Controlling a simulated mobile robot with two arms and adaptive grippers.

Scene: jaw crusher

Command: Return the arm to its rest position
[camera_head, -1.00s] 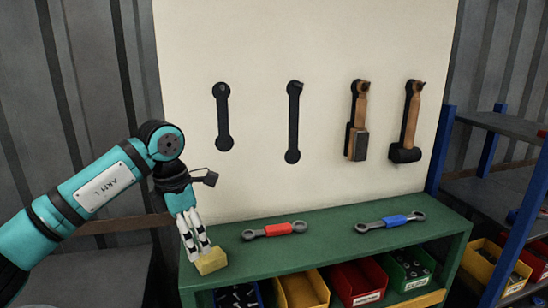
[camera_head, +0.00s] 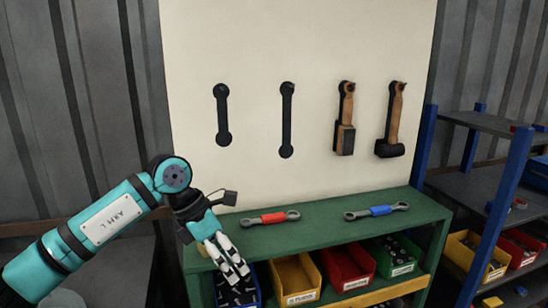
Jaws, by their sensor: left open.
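My left arm (camera_head: 110,220), teal and black, comes in from the lower left. My left gripper (camera_head: 236,272) is open and points down and to the right. Its pale fingers are in front of the green workbench (camera_head: 330,232), over the bin with dark parts, and nothing shows between them. A small yellowish patch (camera_head: 202,248) shows beside the gripper at the bench's left end, mostly hidden by the hand. My right arm and gripper are not in view.
A red-handled wrench (camera_head: 268,219) and a blue-handled wrench (camera_head: 378,211) lie on the bench top. Bins (camera_head: 345,270) fill the shelf below. A blue-posted rack (camera_head: 507,190) stands right.

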